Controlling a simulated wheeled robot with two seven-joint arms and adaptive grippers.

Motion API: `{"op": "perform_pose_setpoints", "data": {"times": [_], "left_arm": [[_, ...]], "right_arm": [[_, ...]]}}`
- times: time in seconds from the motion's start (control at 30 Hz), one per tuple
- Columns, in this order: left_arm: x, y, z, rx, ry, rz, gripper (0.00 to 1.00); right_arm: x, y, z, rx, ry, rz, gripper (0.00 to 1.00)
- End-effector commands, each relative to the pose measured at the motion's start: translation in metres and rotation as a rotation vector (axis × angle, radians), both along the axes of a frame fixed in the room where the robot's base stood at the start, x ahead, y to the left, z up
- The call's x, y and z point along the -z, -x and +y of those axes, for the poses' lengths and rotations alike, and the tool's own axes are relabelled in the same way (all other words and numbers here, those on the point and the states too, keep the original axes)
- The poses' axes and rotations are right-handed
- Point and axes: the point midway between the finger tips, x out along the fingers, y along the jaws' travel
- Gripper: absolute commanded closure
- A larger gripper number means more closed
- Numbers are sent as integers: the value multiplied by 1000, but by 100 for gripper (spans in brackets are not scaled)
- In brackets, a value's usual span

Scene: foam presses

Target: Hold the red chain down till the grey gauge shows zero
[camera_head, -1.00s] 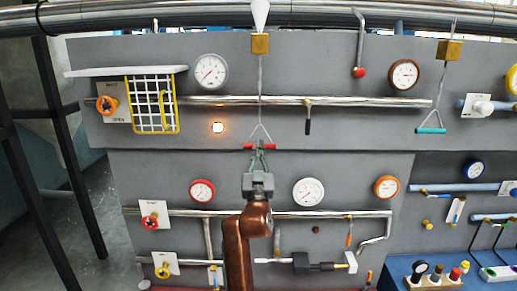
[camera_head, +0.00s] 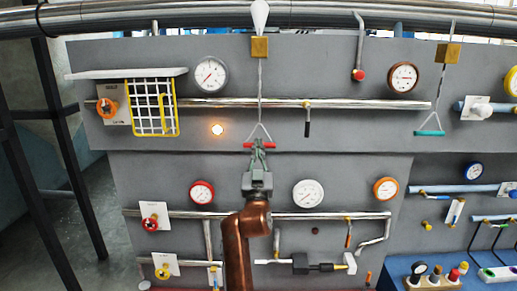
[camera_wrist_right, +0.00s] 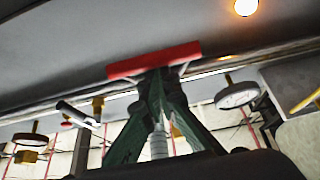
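The red chain's handle (camera_head: 250,145) is a short red bar under a wire triangle, hanging from a brass-coloured box (camera_head: 259,47) with a white cone above. My right gripper (camera_head: 258,148) reaches up to it from below. In the right wrist view the fingertips (camera_wrist_right: 160,76) come together at the red bar (camera_wrist_right: 130,67), apparently shut on it; the tips are partly hidden. A grey-rimmed gauge (camera_head: 211,74) is on the upper panel, its needle slanting off to one side. A second pale-rimmed gauge (camera_head: 308,193) is on the lower panel. Their scales are too small to read. My left gripper is not in view.
A lit lamp (camera_head: 217,129) is left of the chain. A teal pull handle (camera_head: 430,132) hangs at the right. A yellow-framed cage (camera_head: 153,106) juts out at the left. Horizontal pipes (camera_head: 370,104) cross the panel behind the chain.

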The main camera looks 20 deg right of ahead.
Motion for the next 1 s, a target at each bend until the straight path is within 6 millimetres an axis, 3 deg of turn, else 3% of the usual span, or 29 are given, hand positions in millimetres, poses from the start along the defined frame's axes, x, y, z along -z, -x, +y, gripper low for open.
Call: {"op": "perform_pose_setpoints", "data": {"times": [0.13,0.23,0.6,1.0], "left_arm": [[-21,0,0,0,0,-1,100],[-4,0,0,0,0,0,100],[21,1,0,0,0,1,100],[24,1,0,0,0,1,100]], "right_arm": [[-32,4,5,-2,0,-3,100],[-10,20,12,-3,0,-3,100],[20,72,37,-4,2,-7,100],[23,83,41,-2,4,-8,100]]}}
